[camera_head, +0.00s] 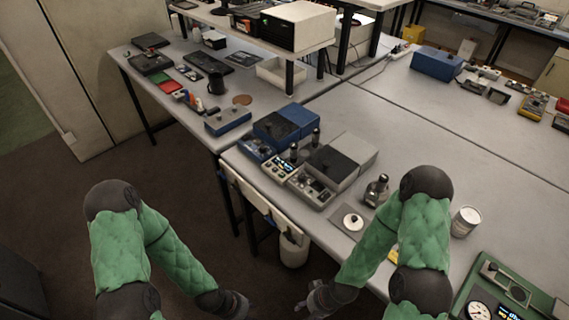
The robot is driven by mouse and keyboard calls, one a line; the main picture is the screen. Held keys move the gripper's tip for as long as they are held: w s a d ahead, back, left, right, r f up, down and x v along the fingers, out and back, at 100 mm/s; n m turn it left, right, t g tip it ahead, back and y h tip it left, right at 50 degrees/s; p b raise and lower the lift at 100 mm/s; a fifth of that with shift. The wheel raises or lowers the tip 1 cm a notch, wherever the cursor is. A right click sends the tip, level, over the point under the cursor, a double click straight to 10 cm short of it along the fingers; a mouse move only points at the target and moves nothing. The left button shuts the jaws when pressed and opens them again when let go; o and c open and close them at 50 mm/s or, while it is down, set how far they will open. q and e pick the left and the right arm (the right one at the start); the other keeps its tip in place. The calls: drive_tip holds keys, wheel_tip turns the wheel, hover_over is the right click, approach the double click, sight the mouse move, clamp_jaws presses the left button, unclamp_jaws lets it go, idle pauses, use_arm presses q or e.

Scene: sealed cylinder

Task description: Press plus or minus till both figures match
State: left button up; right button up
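A green device (533,290) at the lower right has a round white dial (478,311) and a small lit display (508,313). The picture's bottom edge cuts it off. Its figures are too small to read, and I cannot make out plus or minus buttons. My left gripper (238,304) hangs low at the bottom middle, in front of the table. My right gripper (316,299) is close to its right, also off the table and far left of the green device. Both look dark and small; their fingers are not clear. I see nothing held.
A white can (465,221) stands behind the green device. A metal fitting (377,190) and a square plate with a white disc (352,222) lie left of it. Two bench instruments (320,178) (279,135) stand at the table's left edge. The table's middle right is clear.

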idle(0.5)
use_arm(q)
clamp_jaws()
idle(1.1)
